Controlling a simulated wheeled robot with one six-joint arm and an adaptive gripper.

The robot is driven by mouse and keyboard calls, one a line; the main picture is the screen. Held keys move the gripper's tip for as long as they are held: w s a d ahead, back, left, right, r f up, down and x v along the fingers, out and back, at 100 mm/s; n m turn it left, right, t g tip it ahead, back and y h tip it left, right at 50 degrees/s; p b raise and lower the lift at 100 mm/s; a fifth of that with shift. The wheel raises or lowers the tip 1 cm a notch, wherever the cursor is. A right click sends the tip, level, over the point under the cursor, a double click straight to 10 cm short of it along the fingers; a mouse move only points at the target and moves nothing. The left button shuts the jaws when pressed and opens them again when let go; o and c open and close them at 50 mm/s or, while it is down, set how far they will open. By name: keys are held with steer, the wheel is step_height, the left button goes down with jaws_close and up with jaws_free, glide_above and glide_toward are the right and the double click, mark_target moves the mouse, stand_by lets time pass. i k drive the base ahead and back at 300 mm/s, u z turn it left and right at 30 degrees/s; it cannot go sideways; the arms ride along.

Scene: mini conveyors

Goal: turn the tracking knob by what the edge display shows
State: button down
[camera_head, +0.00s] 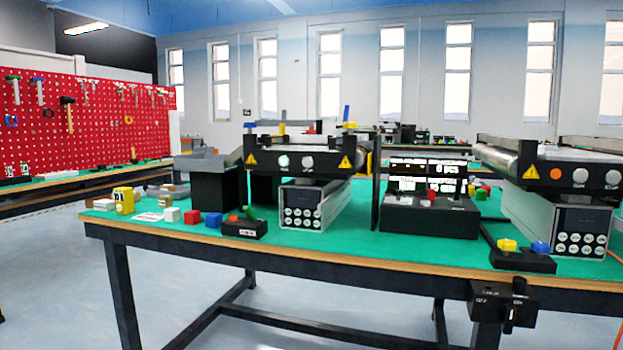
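The left mini conveyor (265,157) has two pale round knobs (307,163) on its black front plate, between yellow warning triangles. The right mini conveyor (545,155) has an orange knob (556,174) and two pale knobs (580,175) on its front plate. Their labels are too small to read, so I cannot tell which is the tracking knob. A black box between the conveyors carries a lit display (427,168) with a line like "0 pcs"; the other lines are unreadable. I cannot tell whether this is the edge display. My gripper is not in view.
Both conveyors stand on a green-topped table (340,246) with a wooden edge. Small coloured blocks (213,219) and a black box (244,228) lie at the front left. A black switch box (502,304) hangs below the right front edge. The floor in front is clear.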

mark_target(349, 126)
steer(key=z, duration=0.15)
steer(key=k, duration=0.3)
steer(key=u, duration=0.8)
steer(key=i, duration=1.4)
steer(key=z, duration=0.85)
